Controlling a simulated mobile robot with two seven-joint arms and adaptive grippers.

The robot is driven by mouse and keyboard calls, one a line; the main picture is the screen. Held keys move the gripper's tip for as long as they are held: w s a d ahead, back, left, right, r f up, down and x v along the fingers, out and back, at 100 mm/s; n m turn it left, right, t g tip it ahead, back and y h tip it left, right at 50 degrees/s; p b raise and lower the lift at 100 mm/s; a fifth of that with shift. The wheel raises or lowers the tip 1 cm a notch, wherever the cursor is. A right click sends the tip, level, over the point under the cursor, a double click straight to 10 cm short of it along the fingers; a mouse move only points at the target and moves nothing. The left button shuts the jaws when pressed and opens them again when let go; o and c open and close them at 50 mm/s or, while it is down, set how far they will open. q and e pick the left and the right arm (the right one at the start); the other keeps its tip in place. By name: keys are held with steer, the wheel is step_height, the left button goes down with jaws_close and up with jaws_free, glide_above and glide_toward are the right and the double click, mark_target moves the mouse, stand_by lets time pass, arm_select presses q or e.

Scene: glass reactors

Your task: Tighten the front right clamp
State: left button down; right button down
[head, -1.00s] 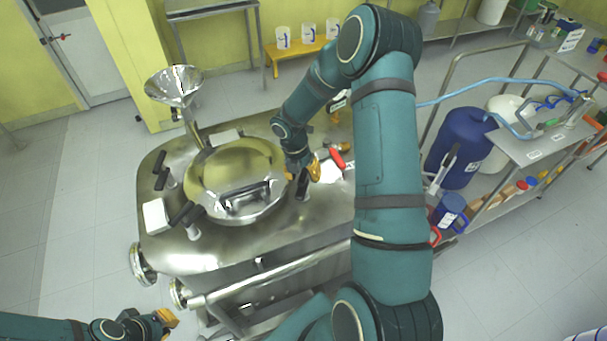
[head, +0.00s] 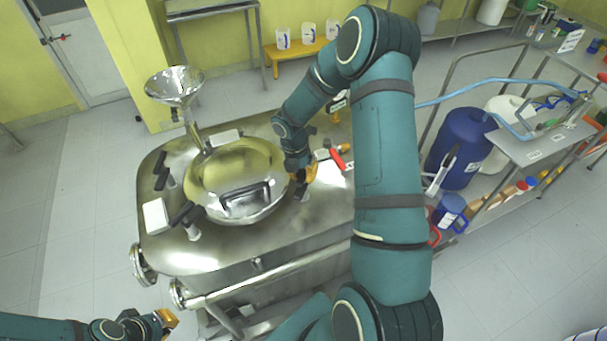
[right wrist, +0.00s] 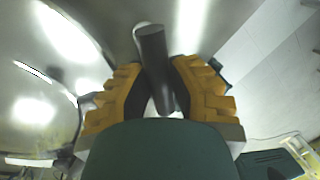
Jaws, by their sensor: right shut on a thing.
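The steel reactor (head: 260,240) has a round lid (head: 225,178) with a black handle (head: 246,200) on it. The front right clamp, with its dark cylindrical handle (right wrist: 154,60), is at the right of the lid. My right gripper (head: 302,178) is over this clamp in the head view and hides most of it. In the right wrist view my right gripper (right wrist: 160,85) has its yellow fingers on both sides of the handle, shut on it. My left gripper (head: 170,319) is at the lower left, away from the reactor top; its finger gap is unclear.
Other black-handled clamps (head: 181,213) stand around the lid's left side. A steel funnel (head: 175,85) rises behind it. A red-handled valve (head: 337,158) is close to the right of my right gripper. A blue drum (head: 460,147) and a steel cart stand further right.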

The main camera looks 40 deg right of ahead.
steer(key=m, duration=0.3)
steer(key=shift+y, duration=0.3)
steer(key=m+b, duration=0.1)
steer(key=m, duration=0.4)
steer(key=shift+w+y, duration=0.15)
steer(key=shift+y, duration=0.25)
steer(key=m+b, duration=0.1)
steer(key=m, duration=0.3)
steer(key=shift+y, duration=0.4)
steer(key=shift+w+m+t+y+b, duration=0.1)
steer(key=shift+m+t+y+b, duration=0.3)
steer(key=shift+m, duration=1.8)
steer(key=shift+d, duration=0.1)
steer(key=c, duration=0.9)
jaws_free()
steer(key=shift+o, duration=0.2)
steer(key=v, duration=1.2)
